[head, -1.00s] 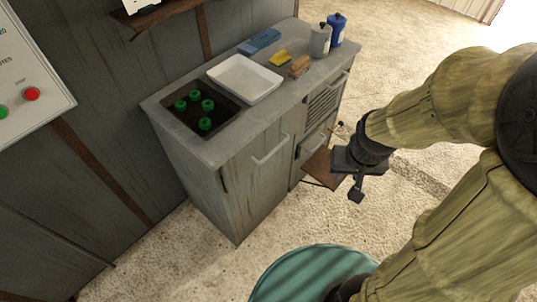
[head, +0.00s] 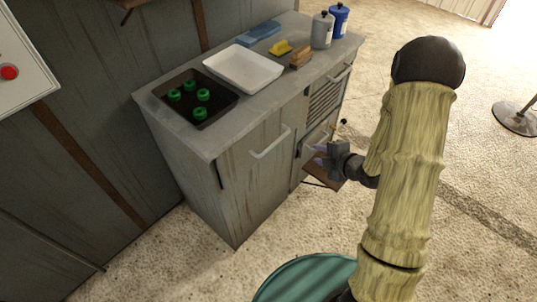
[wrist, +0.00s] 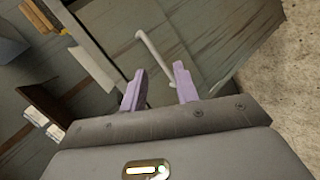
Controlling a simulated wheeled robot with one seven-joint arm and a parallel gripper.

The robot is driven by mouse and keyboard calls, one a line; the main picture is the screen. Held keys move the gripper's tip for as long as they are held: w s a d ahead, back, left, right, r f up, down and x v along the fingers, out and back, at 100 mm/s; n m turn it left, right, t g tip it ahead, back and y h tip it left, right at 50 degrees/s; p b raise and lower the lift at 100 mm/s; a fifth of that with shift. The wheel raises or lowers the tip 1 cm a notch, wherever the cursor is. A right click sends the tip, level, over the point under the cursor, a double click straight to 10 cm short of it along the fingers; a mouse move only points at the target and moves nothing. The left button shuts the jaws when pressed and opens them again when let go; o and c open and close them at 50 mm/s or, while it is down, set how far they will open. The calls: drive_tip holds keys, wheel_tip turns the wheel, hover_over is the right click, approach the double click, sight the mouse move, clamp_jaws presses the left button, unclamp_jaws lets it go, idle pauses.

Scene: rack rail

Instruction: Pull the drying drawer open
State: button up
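The grey cabinet's right column has a top handle (head: 341,74), a louvred panel (head: 324,97) and a lower drawer front with a bar handle (head: 316,142). I cannot tell from labels which is the drying drawer. My gripper (head: 319,155) is beside the lower drawer front, its fingers pointing left toward the cabinet, and partly hides that area. In the wrist view the two purple fingers (wrist: 160,88) are apart with nothing gripped. A pale bar handle (wrist: 157,57) lies just beyond them on a grey panel. Contact with it is not clear.
The left door (head: 254,177) has its own handle (head: 270,142). On the top are a white tray (head: 243,69), a dark tray (head: 190,111) with green pieces, a yellow item, a brush and two bottles. A brown board (head: 326,178) sticks out low under my gripper. A teal round top (head: 305,281) stands in front.

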drive_tip(key=s+a+f+n+y+b, duration=0.2)
drive_tip(key=s+a+f+n+y, duration=0.1)
drive_tip(key=f+n+y, duration=0.1)
drive_tip(key=shift+a+f+n+y, duration=0.15)
drive_tip(key=shift+f+n+y, duration=0.05)
drive_tip(key=shift+n+y, duration=0.6)
drive_tip(key=shift+w, duration=0.1)
drive_tip(key=p, duration=0.2)
approach(268, 148)
drive_tip(key=x, duration=1)
drive_tip(key=shift+w+f, duration=0.1)
drive_tip(key=shift+f, duration=0.25)
drive_tip(key=shift+c, duration=0.3)
clamp_jaws()
